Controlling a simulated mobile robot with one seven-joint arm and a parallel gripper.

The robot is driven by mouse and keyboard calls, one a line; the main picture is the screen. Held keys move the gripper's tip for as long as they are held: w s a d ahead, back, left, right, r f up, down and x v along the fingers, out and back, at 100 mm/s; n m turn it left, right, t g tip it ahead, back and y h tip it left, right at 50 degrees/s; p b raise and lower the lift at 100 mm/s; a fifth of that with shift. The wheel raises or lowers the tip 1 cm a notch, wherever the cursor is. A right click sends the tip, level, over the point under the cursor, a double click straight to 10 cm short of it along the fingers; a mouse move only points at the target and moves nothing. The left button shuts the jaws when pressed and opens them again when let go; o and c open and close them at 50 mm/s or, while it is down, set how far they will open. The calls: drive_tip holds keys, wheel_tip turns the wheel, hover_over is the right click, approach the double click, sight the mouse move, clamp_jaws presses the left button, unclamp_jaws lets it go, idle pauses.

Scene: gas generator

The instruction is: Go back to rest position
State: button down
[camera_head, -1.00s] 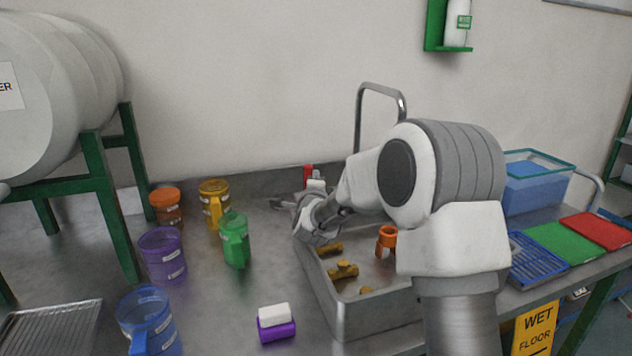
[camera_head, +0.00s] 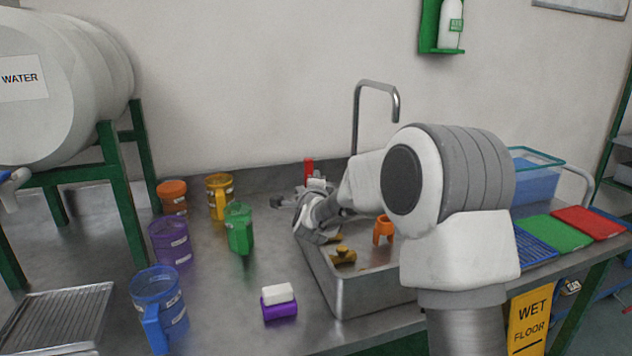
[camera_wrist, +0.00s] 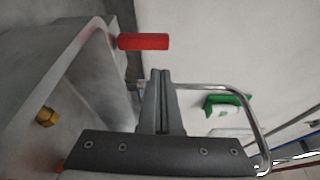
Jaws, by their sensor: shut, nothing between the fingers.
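My gripper shows in the wrist view (camera_wrist: 161,75) with its two dark fingers pressed together and nothing between them. In the head view my arm reaches over the metal sink basin (camera_head: 372,293) toward its back left corner, and my fingertips are hard to make out there. A red handle (camera_head: 308,170) stands at the back of the counter near my wrist. It also shows in the wrist view (camera_wrist: 144,42), to the left of and beyond my fingertips, apart from them. The curved faucet (camera_head: 357,115) rises behind my arm.
Orange (camera_head: 383,229) and brass (camera_head: 343,257) fittings lie in the basin. Left are a green jug (camera_head: 239,230), purple jug (camera_head: 170,243), blue jug (camera_head: 159,305) and yellow jug (camera_head: 219,196). A white-and-purple sponge (camera_head: 279,301) lies in front. A blue bin (camera_head: 537,181) stands right.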

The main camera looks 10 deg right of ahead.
drive_tip(key=s+a+r+n+g+y, duration=0.1)
drive_tip(key=s+r+n+g+y, duration=0.1)
drive_tip(key=s+n, duration=0.55)
drive_tip(key=s+a+r+n+g+y, duration=0.1)
drive_tip(key=s+r+n+g+y, duration=0.2)
drive_tip(key=s, duration=0.7)
drive_tip(key=s+d+f+n+g+h, duration=0.1)
drive_tip(key=s+d+f+n+g, duration=0.15)
drive_tip(key=s, duration=0.75)
drive_tip(key=s+d+f+n+g+h, duration=0.1)
drive_tip(key=s+d+f+n+g, duration=0.2)
drive_tip(key=s, duration=0.8)
drive_tip(key=s+d+f+n+g+h, duration=0.15)
drive_tip(key=s+n, duration=0.35)
drive_tip(key=s, duration=0.5)
wheel_tip(320, 180, up, 20)
drive_tip(key=p, duration=2)
drive_tip(key=shift+w+a+f+y, duration=0.25)
drive_tip(key=shift+w+y, duration=0.1)
drive_tip(key=shift+y, duration=0.1)
